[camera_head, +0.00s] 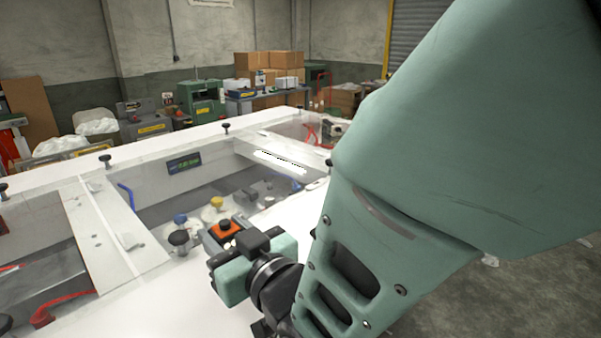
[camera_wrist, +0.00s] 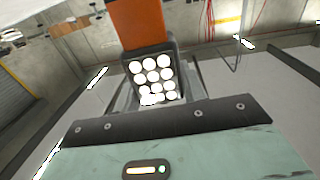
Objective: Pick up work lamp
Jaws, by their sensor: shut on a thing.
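The work lamp (camera_wrist: 141,24) has an orange body and a dark panel with a grid of bright white round lights. My gripper is shut on the lamp above the white-framed glove box. The lamp's lower part and the fingers' contact are mostly hidden in the head view.
The white-framed box top (camera_head: 105,225) has clear panels and black knobs (camera_head: 106,160) along its edges. Inside are several containers, one with a yellow top (camera_head: 216,202). Cardboard boxes (camera_head: 270,64) and green machines (camera_head: 200,98) stand at the back. Open floor lies at the right.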

